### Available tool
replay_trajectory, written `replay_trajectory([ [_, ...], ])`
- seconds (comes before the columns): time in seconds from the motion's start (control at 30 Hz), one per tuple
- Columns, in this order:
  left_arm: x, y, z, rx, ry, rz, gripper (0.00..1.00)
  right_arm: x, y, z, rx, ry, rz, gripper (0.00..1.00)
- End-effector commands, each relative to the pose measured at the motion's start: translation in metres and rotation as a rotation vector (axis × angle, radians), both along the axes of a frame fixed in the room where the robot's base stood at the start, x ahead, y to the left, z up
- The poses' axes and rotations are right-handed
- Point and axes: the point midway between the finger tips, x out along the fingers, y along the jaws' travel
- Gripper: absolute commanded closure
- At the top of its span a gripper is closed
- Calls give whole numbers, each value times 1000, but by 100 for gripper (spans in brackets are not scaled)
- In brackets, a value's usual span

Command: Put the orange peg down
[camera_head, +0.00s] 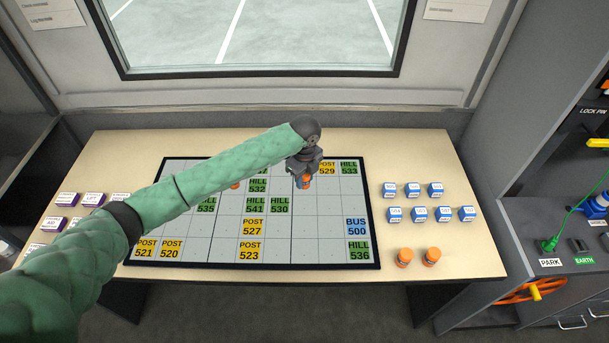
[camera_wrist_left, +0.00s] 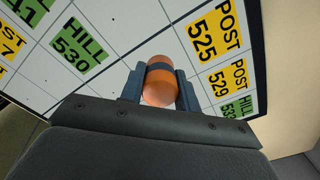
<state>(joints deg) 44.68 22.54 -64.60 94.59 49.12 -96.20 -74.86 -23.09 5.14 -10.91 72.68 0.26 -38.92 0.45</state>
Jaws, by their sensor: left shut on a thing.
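My left gripper (camera_head: 303,176) is over the upper right part of the gridded board (camera_head: 315,230). It is shut on the orange peg (camera_head: 306,183), which shows just below the fingers. In the left wrist view the orange peg (camera_wrist_left: 160,92), with a dark band, sits between the two fingers of my left gripper (camera_wrist_left: 160,82). A HILL 530 tile (camera_wrist_left: 78,46) lies to its left there, and POST 525 (camera_wrist_left: 215,32) and POST 529 (camera_wrist_left: 228,78) tiles lie to its right. I cannot tell whether the peg touches the board. My right gripper is not in view.
Another orange peg (camera_head: 234,184) shows partly behind my left arm. Two orange pegs (camera_head: 404,257) stand at the table's right front. Blue blocks (camera_head: 420,214) sit right of the board, and purple blocks (camera_head: 67,199) sit left. Several board cells are bare.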

Motion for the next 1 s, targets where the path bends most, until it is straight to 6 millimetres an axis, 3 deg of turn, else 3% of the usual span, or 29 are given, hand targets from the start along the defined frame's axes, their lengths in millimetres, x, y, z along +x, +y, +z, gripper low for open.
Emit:
replay_trajectory([
  [0.33, 0, 0, -2, 0, 0, 0, 91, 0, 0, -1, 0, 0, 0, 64],
  [0.37, 0, 0, -3, 0, 0, 0, 66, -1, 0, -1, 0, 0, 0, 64],
  [0.47, 0, 0, -2, 0, 0, 0, 47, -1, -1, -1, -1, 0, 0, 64],
  [0.9, 1, 0, 5, -1, -1, -1, 46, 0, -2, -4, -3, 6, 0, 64],
  [1.0, 1, 0, 15, -1, -2, -2, 46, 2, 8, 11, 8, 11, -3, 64],
])
